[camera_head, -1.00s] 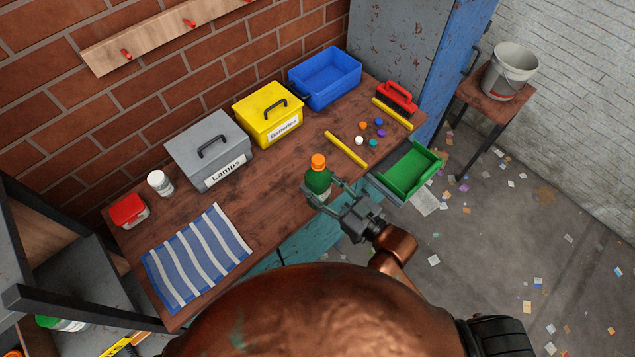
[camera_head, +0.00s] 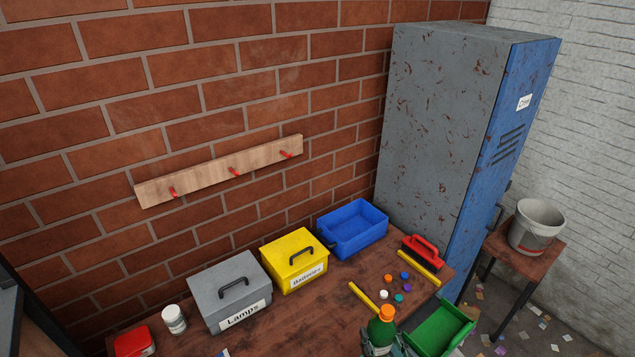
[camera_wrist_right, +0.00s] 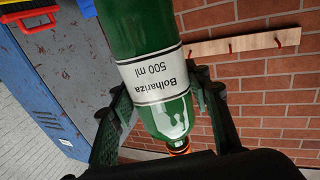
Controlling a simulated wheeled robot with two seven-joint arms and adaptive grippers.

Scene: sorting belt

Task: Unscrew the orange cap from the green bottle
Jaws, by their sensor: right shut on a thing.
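The green bottle (camera_head: 381,331) stands upright at the bottom edge of the head view, with the orange cap (camera_head: 387,312) on its top. My right gripper (camera_head: 380,348) is shut on the bottle below the cap; the frame edge cuts off most of it. In the right wrist view the bottle (camera_wrist_right: 150,45) appears upside down, its white label reading "Bolhariza 500 ml". The gripper's fingers lie on both sides of it. The orange cap (camera_wrist_right: 180,147) shows partly behind a dark gripper part. My left gripper is not in view.
On the bench stand a grey "Lamps" box (camera_head: 228,291), a yellow "Batteries" box (camera_head: 294,261), a blue bin (camera_head: 352,246) and a white jar (camera_head: 174,320). Several loose caps, yellow strips and a red brush (camera_head: 423,247) lie near the bottle. A green tray (camera_head: 440,329) is right of it.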

